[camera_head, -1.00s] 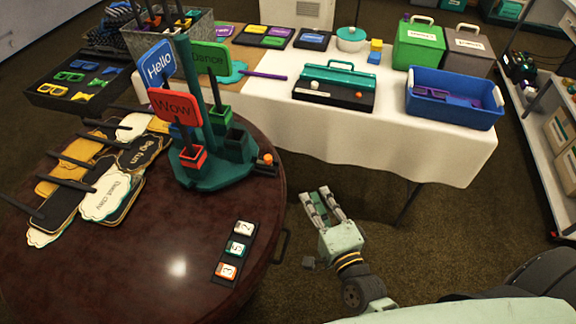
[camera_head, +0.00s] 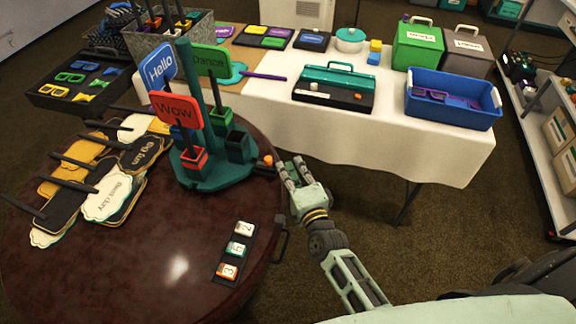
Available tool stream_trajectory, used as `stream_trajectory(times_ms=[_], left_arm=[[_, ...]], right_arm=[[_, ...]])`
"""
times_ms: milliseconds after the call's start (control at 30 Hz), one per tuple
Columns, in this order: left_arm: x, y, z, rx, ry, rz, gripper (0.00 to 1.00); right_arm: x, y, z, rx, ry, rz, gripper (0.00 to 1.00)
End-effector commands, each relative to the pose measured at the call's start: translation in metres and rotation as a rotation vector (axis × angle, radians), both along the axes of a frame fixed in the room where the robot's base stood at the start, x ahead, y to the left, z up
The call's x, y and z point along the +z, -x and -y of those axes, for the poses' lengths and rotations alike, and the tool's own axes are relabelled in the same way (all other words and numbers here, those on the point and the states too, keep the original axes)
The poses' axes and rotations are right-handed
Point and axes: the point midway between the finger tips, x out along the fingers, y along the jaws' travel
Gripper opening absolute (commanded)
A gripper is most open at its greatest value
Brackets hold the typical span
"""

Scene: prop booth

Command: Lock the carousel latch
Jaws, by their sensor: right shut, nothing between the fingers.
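The teal carousel stand (camera_head: 212,174) stands on the round dark table, holding upright signs that read "Hello" (camera_head: 158,65), "Dance" (camera_head: 211,60) and "Wow" (camera_head: 174,108). A small orange knob (camera_head: 267,160) on a dark block sits at the right edge of its base; it looks like the latch, but its lock state is too small to tell. My right gripper (camera_head: 289,163) is just right of the knob, beyond the table's edge, with fingers pointing away toward the white table. It is shut and empty and looks apart from the knob. My left gripper is out of view.
The round table (camera_head: 130,275) carries several sign plates (camera_head: 110,195) on the left and a numbered tile strip (camera_head: 235,252) in front. A dark handle (camera_head: 281,243) juts from its right edge. The white-clothed table (camera_head: 390,148) stands behind my gripper.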

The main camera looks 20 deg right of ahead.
Motion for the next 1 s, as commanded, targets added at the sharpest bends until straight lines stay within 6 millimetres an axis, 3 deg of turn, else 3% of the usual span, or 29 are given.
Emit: stream_trajectory(times_ms=[467, 700, 1000], left_arm=[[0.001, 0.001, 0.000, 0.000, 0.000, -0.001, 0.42], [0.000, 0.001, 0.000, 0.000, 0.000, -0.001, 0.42], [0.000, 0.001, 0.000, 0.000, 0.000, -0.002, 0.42]], right_arm=[[-0.001, -0.006, -0.007, 0.001, 0.001, 0.000, 0.00], [0.000, -0.018, -0.025, 0.001, -0.003, 0.000, 0.00], [-0.001, -0.018, -0.025, 0.001, 0.001, 0.000, 0.00]])
